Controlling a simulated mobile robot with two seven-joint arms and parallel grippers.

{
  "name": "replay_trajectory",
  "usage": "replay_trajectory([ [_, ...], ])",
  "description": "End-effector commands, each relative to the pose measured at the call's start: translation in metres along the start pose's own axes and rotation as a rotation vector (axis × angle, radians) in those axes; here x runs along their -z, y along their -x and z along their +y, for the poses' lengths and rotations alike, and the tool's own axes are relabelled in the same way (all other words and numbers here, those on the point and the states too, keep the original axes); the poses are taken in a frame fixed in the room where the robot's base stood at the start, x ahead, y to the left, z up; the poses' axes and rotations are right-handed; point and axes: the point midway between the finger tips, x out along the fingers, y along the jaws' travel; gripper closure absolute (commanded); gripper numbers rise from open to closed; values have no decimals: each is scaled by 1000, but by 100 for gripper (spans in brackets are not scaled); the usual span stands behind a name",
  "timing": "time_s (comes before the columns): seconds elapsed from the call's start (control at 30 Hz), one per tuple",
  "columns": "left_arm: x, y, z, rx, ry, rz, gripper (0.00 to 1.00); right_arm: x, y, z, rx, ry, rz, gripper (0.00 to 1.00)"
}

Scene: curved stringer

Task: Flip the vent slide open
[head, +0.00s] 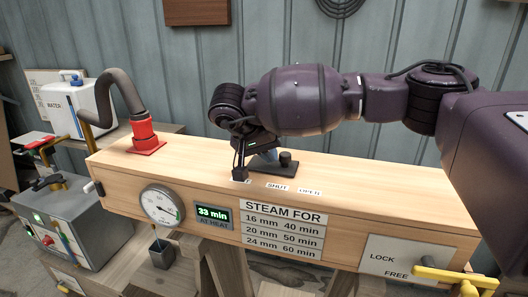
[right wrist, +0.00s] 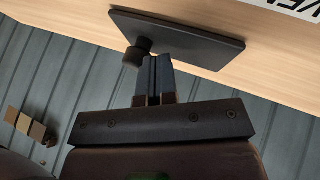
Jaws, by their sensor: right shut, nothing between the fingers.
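The vent slide is a dark flat plate (head: 280,171) on top of the long wooden box, with a short black knob (head: 287,159) standing on it. SHUT (head: 277,187) and OPEN (head: 310,191) labels lie in front of it, with SHUT nearer the plate's middle. My right gripper (head: 270,155) is low over the plate, left of the knob, partly hidden by its own dark body. In the right wrist view, its closed, empty fingers (right wrist: 154,62) end beside the knob (right wrist: 137,51) over the plate (right wrist: 195,40). I cannot tell whether they touch the knob. My left gripper is out of view.
A red pipe fitting (head: 145,138) with a dark hose stands on the box's left end. A gauge (head: 162,205) and timer display (head: 213,215) are on its front. A yellow LOCK/FREE lever (head: 455,277) is at the right. The box top right of the knob is clear.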

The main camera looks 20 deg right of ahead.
Motion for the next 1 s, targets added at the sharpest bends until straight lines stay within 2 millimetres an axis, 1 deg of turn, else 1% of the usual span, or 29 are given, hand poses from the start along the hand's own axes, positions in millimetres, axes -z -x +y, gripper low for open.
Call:
replay_trajectory([
  [0.27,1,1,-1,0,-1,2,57,0,0,2,0,-1,1,100],
  [0.37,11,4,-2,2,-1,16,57,0,0,14,0,-4,4,100],
  [0.53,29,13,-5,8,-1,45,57,-6,-7,43,1,-6,6,100],
  [0.6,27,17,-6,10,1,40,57,-9,-12,54,0,-6,6,100],
  [0.73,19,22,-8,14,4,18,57,-14,-20,66,0,-4,4,100],
  [0.83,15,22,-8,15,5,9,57,-16,-24,70,0,-2,2,100],
  [1.0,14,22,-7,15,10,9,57,-18,-28,69,-2,1,-1,100],
])
